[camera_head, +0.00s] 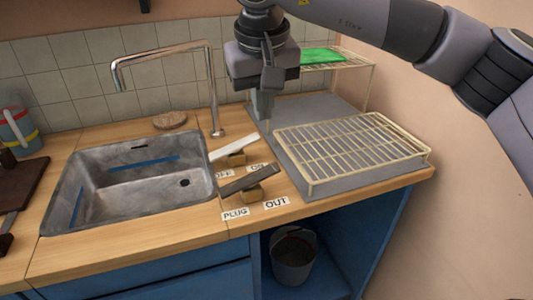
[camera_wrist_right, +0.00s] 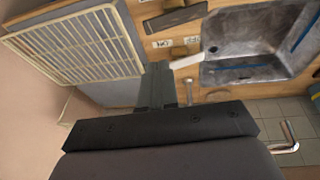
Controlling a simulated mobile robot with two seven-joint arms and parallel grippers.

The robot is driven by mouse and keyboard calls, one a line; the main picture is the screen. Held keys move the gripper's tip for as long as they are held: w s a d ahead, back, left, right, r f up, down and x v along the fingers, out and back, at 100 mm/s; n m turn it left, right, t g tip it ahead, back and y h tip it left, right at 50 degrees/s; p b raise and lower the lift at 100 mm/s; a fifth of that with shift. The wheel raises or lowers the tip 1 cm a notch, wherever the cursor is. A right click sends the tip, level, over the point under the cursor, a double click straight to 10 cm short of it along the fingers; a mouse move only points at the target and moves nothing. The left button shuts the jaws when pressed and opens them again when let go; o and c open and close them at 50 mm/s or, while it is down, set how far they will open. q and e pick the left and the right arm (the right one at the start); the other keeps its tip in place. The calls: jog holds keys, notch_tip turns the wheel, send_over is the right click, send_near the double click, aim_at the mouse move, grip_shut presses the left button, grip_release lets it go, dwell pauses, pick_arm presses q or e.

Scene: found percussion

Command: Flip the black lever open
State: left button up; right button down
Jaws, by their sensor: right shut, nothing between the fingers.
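The black lever (camera_head: 248,181) is a dark flat bar on a brass-coloured block, on the wooden counter right of the sink. It lies slanted, its left end lower in the picture. Labels PLUG (camera_head: 235,214) and OUT (camera_head: 276,202) lie in front of it. The lever also shows at the top of the wrist view (camera_wrist_right: 174,17). My right gripper (camera_head: 265,118) is shut and empty, pointing down behind the black lever and right of the white lever (camera_head: 234,148), apart from the black one. Its fingers show in the wrist view (camera_wrist_right: 157,88). My left gripper is not in view.
The white lever stands between the tap (camera_head: 215,105) and the black lever. A metal sink (camera_head: 90,158) is at left. A wire rack (camera_head: 350,150) on a grey mat is at right, close to my gripper. A bucket (camera_head: 292,256) stands below the counter.

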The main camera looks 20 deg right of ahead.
jog(key=shift+d+r, duration=0.1)
jog(key=shift+d, duration=0.05)
send_near(271, 167)
jog(key=x, duration=0.5)
jog(key=shift+w+a, duration=0.2)
jog(key=shift+a, duration=0.05)
jog(key=shift+d+f, duration=0.15)
jog(key=shift+f, duration=0.5)
jog(key=shift+d+f, duration=0.1)
jog(key=shift+d, duration=0.05)
